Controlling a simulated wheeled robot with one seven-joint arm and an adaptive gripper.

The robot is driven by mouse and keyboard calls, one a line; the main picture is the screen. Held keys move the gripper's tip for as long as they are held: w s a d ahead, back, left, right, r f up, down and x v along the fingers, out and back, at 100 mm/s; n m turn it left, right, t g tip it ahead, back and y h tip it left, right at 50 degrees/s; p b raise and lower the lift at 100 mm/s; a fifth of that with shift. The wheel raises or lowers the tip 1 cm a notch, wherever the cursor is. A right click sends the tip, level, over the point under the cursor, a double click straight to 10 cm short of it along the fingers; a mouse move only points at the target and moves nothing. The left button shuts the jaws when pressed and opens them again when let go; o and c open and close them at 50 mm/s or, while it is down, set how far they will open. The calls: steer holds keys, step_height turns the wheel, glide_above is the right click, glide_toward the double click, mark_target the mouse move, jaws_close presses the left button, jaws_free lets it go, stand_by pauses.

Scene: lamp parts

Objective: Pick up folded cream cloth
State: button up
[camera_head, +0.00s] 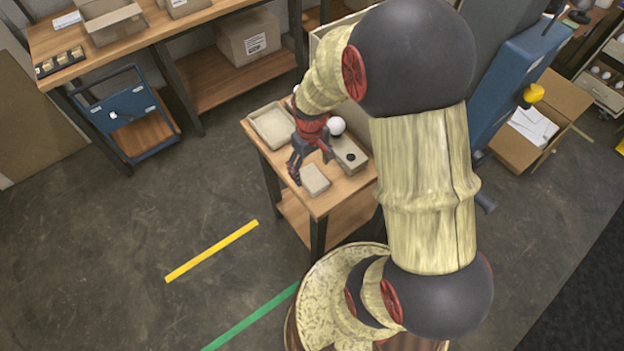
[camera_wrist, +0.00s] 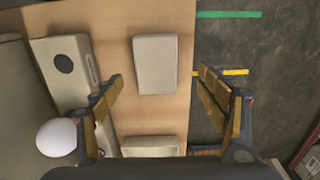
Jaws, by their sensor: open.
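The folded cream cloth (camera_head: 315,180) is a small flat rectangular slab with rounded edges. It lies near the front end of a small wooden table (camera_head: 337,199). In the wrist view the cloth (camera_wrist: 155,63) lies flat ahead of the palm, in line with the gap between the fingers. My gripper (camera_head: 309,165) is above the table, just behind the cloth in the head view. In the wrist view my gripper (camera_wrist: 160,77) is open, with one finger to each side and nothing held. I see no contact with the cloth.
A cream box with a black disc (camera_head: 344,150) stands right beside the cloth, with a white ball (camera_head: 336,125) behind it. A shallow cream tray (camera_head: 257,127) is at the table's far end. Bare wood surrounds the cloth; the table's edge is close.

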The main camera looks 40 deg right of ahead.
mark_target(313, 178)
steer(key=f, duration=0.2)
steer(key=f+b, duration=0.1)
steer(key=f, duration=0.2)
steer(key=shift+d+f+b, duration=0.25)
steer(key=shift+f+b, duration=0.05)
steer(key=c, duration=0.3)
steer(key=c, duration=0.8)
steer(key=shift+c, duration=0.2)
steer(key=shift+r, duration=0.15)
